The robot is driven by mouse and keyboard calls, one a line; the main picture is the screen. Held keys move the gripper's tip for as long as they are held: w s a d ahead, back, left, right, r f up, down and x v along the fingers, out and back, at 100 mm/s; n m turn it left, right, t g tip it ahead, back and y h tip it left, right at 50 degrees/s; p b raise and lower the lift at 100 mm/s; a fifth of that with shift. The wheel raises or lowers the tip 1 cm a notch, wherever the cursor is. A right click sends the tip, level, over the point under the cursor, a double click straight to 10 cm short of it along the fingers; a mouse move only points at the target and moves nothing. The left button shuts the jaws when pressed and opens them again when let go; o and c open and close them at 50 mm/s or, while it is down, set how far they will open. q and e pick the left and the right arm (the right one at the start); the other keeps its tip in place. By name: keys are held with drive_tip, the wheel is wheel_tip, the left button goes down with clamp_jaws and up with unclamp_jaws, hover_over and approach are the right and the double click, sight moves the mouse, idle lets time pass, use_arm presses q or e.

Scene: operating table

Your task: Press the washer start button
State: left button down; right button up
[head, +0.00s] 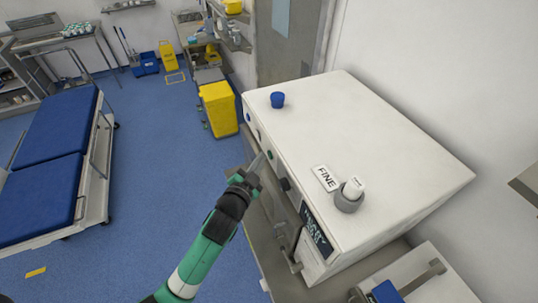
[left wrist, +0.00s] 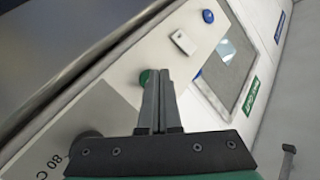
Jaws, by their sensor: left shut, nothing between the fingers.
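The washer (head: 350,130) is a large white box-shaped machine at the right of the head view, with its control front facing left. A green round button (left wrist: 146,77) shows on its panel in the left wrist view, and it also shows in the head view (head: 270,155). My left gripper (head: 259,162) is shut and empty, with its fingertips (left wrist: 160,77) at the panel right beside the green button, partly covering it. I cannot tell whether they touch. A blue button (left wrist: 207,16), a white square switch (left wrist: 183,42) and a dark knob (left wrist: 86,145) are on the same panel. My right gripper is not in view.
A blue cup (head: 277,100), a FINE sign (head: 326,178) and a grey cup holding a white item (head: 349,196) stand on the washer top. A yellow bin (head: 218,108) is behind, and a blue bed (head: 45,150) is at left.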

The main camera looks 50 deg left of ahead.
use_arm(q)
drive_tip(key=shift+w+d, duration=0.1)
drive_tip(key=shift+w, duration=0.25)
idle(0.4)
idle(0.3)
drive_tip(key=shift+s+a+p, duration=0.2)
drive_tip(key=shift+s+p, duration=0.15)
drive_tip(key=shift+s, duration=0.45)
drive_tip(key=s+p, duration=0.1)
drive_tip(key=s, duration=0.1)
drive_tip(key=s+a+p, duration=0.1)
drive_tip(key=s+p, duration=0.1)
drive_tip(key=shift+s+a, duration=0.2)
drive_tip(key=shift+s, duration=0.2)
idle(0.5)
